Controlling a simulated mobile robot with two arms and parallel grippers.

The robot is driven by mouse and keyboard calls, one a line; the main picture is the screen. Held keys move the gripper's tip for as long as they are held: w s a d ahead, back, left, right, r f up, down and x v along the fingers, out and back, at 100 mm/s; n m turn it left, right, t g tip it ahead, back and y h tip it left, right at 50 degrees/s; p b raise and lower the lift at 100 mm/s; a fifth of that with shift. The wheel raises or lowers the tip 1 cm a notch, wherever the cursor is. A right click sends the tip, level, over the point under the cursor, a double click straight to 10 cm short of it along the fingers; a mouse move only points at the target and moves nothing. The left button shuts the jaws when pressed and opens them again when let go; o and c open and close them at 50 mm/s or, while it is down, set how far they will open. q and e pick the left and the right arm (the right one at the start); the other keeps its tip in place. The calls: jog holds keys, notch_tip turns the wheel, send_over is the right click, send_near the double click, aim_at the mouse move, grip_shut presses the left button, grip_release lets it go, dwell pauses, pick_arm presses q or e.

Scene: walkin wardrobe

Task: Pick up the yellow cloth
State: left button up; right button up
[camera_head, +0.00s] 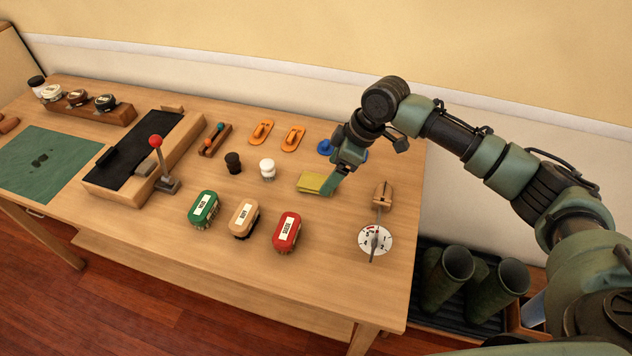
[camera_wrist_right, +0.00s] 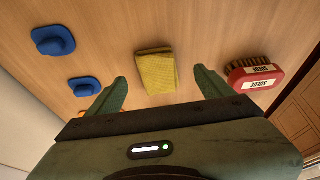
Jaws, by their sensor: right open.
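The yellow cloth (camera_head: 311,182) lies folded on the wooden table, right of the white knob-like item. In the right wrist view the cloth (camera_wrist_right: 156,71) lies just beyond and between the two fingertips. My right gripper (camera_wrist_right: 160,85) is open and empty, with one finger on each side of the cloth's line. In the head view the right gripper (camera_head: 332,180) reaches down at the cloth's right side and hides part of its surroundings. I cannot tell whether a finger touches the cloth. My left gripper is not in view.
A red brush (camera_wrist_right: 254,76) lies close to the right finger in the wrist view. Two blue items (camera_wrist_right: 54,40) lie on the other side. Green (camera_head: 204,209) and tan (camera_head: 243,217) brushes, a dial (camera_head: 376,241) and a red-knobbed lever (camera_head: 157,150) stand on the table.

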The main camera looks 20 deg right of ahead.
jog(key=x, duration=0.4)
jog(key=shift+w+d+f, duration=0.1)
jog(key=shift+w+f, duration=0.05)
jog(key=shift+f, duration=0.1)
jog(key=c, duration=1.4)
jog(key=shift+r, duration=0.15)
notch_tip(320, 180, up, 20)
jog(key=shift+f, duration=0.1)
jog(key=o, duration=0.7)
jog(key=c, duration=0.6)
